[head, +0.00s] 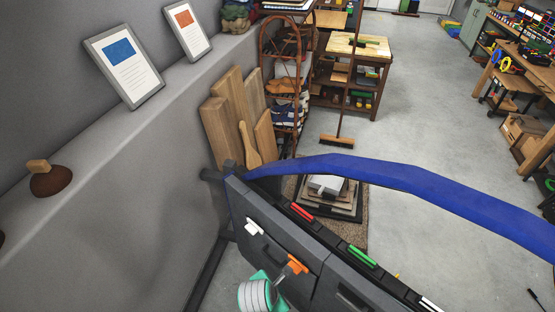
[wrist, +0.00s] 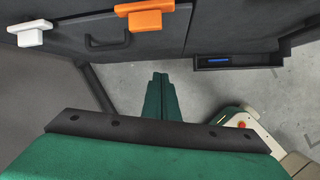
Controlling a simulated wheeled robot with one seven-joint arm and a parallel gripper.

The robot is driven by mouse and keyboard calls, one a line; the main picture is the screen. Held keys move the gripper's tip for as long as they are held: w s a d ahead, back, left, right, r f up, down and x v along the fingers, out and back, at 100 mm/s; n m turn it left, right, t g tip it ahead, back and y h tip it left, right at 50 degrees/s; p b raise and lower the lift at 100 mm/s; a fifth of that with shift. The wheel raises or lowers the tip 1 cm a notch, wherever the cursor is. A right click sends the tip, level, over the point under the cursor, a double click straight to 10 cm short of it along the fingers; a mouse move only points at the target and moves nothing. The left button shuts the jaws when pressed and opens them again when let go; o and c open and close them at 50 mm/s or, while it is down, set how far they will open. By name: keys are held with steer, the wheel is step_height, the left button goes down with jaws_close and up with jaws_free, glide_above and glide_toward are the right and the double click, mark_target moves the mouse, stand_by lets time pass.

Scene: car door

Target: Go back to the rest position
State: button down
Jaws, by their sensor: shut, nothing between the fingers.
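The car door (head: 280,236) stands at the bottom centre of the head view, a dark grey panel under a curved blue window frame (head: 400,178). A white tab-like part (head: 254,227) and an orange one (head: 298,264) sit on its inner face. The wrist view shows the white part (wrist: 30,34) and the orange part (wrist: 146,15) at the top. My gripper (wrist: 160,80) has green fingers pressed together, empty, apart from both parts in the picture. In the head view my teal and white arm end shows below the orange part; its fingertips cannot be made out.
A grey wall ledge (head: 120,165) runs along the left, with picture frames and a plunger-like object (head: 50,178). Wooden boards (head: 228,122) lean behind the door. A broom (head: 337,140) stands near a wooden table (head: 357,55). The floor (head: 430,110) right of them is mostly clear.

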steer(key=s+d+f+m+t+y, duration=0.15)
steer(key=s+m+t, duration=0.35)
steer(key=s+m, duration=0.6)
steer(key=s+a+r+m+t, duration=0.2)
steer(key=s+r+m+t, duration=0.4)
steer(key=s+r+m, duration=0.7)
step_height(320, 180, up, 5)
steer(key=shift+s+f+m+y, duration=0.2)
steer(key=shift+s+m+y, duration=0.25)
steer(key=shift+s, duration=0.25)
steer(key=shift+w, duration=0.1)
